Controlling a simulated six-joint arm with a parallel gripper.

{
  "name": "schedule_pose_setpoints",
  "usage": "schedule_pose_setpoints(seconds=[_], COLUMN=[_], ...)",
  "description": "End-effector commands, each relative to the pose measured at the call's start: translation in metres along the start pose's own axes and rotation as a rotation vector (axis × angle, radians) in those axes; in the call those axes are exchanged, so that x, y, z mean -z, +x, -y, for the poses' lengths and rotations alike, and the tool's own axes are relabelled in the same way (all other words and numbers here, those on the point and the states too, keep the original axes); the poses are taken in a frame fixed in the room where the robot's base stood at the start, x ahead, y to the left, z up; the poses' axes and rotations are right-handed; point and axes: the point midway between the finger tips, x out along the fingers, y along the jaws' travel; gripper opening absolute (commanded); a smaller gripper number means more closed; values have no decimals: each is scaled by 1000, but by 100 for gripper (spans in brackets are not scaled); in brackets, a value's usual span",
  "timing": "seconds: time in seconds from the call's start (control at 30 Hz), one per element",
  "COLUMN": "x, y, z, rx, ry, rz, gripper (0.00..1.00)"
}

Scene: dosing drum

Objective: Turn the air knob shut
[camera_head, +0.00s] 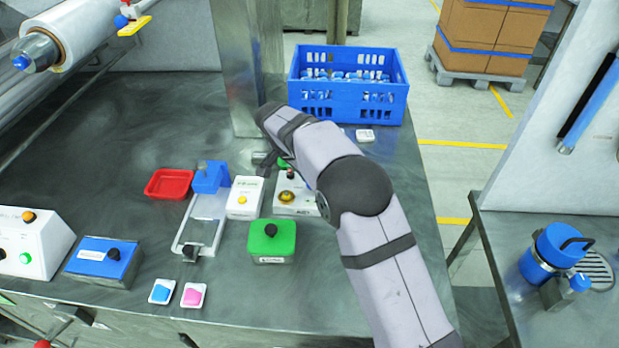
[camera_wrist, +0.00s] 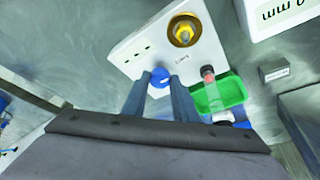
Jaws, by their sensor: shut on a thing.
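The air knob is a round blue knob (camera_wrist: 160,75) on the edge of a white box (camera_wrist: 140,50). In the wrist view my gripper (camera_wrist: 160,82) has one finger on each side of this knob and is shut on it. The fingers hide part of the knob's sides. The white box also shows in the head view (camera_head: 303,208), partly behind my arm, with small dark lettering on its front. A gold round fitting (camera_wrist: 184,31) sits on the same box. The blue knob cannot be made out in the head view.
Beside the box are a green tray (camera_wrist: 228,90) and a red-topped dark fitting (camera_wrist: 207,73). A white box with a yellow button (camera_head: 243,198) and a green box with a black knob (camera_head: 272,243) stand close by. A blue crate (camera_head: 349,86) is behind.

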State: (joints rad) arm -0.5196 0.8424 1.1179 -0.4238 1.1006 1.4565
Motion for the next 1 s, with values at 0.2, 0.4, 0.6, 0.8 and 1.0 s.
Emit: schedule_pose_setpoints(seconds=[0.2,0.4,0.6,0.8,1.0], x=[0,0,0,-1,0], y=[0,-1,-14,-42,-65], z=[0,0,1,1,1], rx=[1,1,4,4,2], ry=[0,-1,0,-1,0], rz=[1,0,-1,-1,1], gripper=[45,45,45,45,45])
